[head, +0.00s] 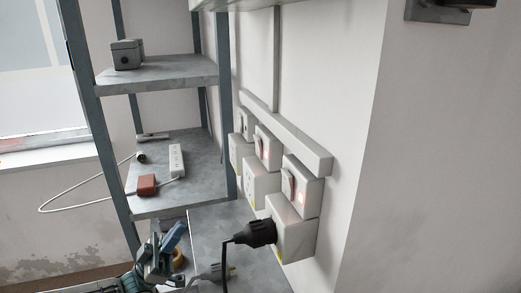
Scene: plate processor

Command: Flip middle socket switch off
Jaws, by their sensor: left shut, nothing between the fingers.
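Three white switch boxes run along the wall, each above a white socket box. The middle switch (266,147) has a rocker at its left side and a red glow on its face. The middle socket (261,184) sits below it. The nearest switch (302,185) also glows red, and a black plug (257,234) is in the socket (295,229) below it. The far switch (246,123) shows no clear glow. My left gripper (174,236) is shut and empty at the bottom, left of and below the sockets, touching none of the switches. My right gripper is out of view.
A metal shelf (160,72) stands left of the switches, with a grey box (126,54) on top. Its lower shelf holds a white power strip (176,161) and a red-brown block (147,185). A loose plug (222,272) lies below the sockets. The space before the middle switch looks clear.

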